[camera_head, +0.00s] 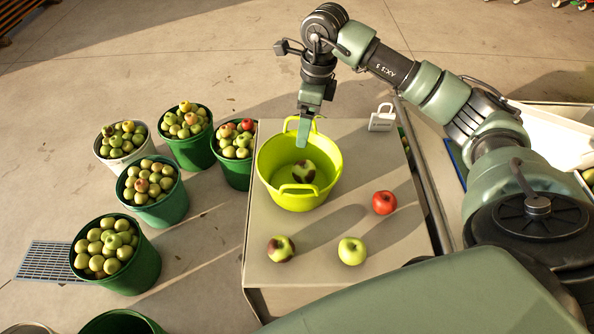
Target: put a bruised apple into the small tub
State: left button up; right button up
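The small lime-green tub (274,165) stands on a grey bench top. A green apple with dark brown patches (303,171) shows inside it. On the bench in front of the tub are a green and red apple with a dark patch (281,248) and a yellow-green apple (352,251). A red apple (384,202) lies to the tub's right. My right gripper (302,146) points down over the far part of the tub, apart from the apple inside. Its fingers are seen edge-on, so their opening is hidden. My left gripper is out of view.
Several buckets of apples stand on the floor to the left, including a green one (140,270). A grey padlock-shaped object (382,118) stands at the bench's back right. A white tray (550,138) is at far right. The bench front (315,280) is clear.

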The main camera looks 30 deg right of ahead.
notch_tip(320, 180, up, 8)
jog(key=b, duration=0.1)
jog(key=shift+s+d+f+b, duration=0.15)
jog(key=shift+s+d+b, duration=0.2)
jog(key=shift+b, duration=0.05)
dwell(0.5)
